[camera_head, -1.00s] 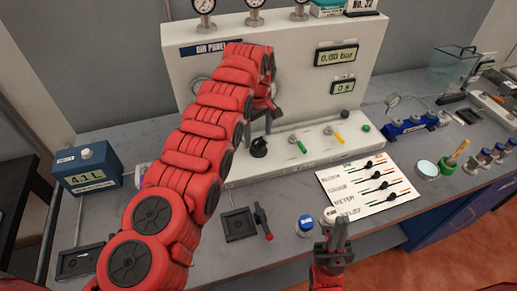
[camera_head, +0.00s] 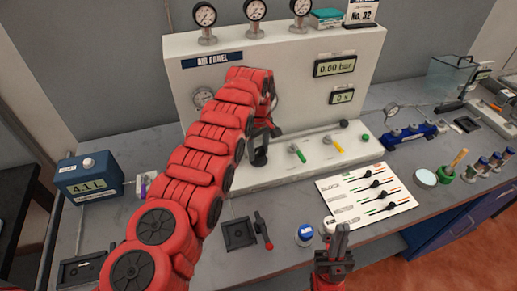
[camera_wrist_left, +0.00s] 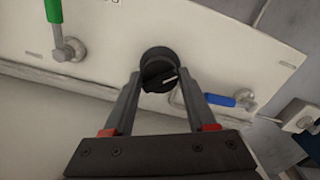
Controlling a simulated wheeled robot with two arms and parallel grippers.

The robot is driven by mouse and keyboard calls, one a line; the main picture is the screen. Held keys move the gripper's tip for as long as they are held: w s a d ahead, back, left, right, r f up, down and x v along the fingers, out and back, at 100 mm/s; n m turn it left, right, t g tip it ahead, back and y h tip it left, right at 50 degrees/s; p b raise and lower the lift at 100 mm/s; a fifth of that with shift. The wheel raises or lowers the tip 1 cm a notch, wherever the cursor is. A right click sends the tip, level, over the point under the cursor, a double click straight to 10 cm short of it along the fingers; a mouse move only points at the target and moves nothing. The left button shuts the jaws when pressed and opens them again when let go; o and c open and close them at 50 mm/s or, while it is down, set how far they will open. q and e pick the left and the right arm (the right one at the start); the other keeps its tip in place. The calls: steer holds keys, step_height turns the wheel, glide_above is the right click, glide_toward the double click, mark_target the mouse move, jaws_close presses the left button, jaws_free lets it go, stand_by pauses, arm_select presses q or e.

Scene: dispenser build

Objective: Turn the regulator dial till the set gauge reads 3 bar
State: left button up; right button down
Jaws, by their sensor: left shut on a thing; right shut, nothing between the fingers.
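The black regulator dial (camera_wrist_left: 159,70) shows in the left wrist view with a pale mark on its face. My left gripper (camera_wrist_left: 158,84) is shut on it, one finger on each side. In the head view the left gripper (camera_head: 260,142) is at the front of the white panel, partly behind my red arm, and the dial is largely covered. A digital display (camera_head: 335,66) reads 0.00 bar. My right gripper (camera_head: 341,232) is shut and empty near the table's front edge.
Green (camera_head: 297,152) and yellow (camera_head: 334,144) valve handles stand right of the dial. A blue-handled valve (camera_wrist_left: 232,100) shows in the wrist view.

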arm_select(q)
steer(key=m+b, duration=0.2)
steer(key=shift+f+b, duration=0.15)
steer(key=shift+b, duration=0.25)
steer(key=shift+m+b, duration=0.4)
steer(key=shift+m, duration=0.6)
steer(key=shift+r+m, duration=0.2)
steer(key=shift+m, duration=0.3)
steer(key=m, duration=0.3)
steer(key=shift+m, duration=0.3)
steer(key=m, duration=0.8)
steer(key=shift+m, duration=1.8)
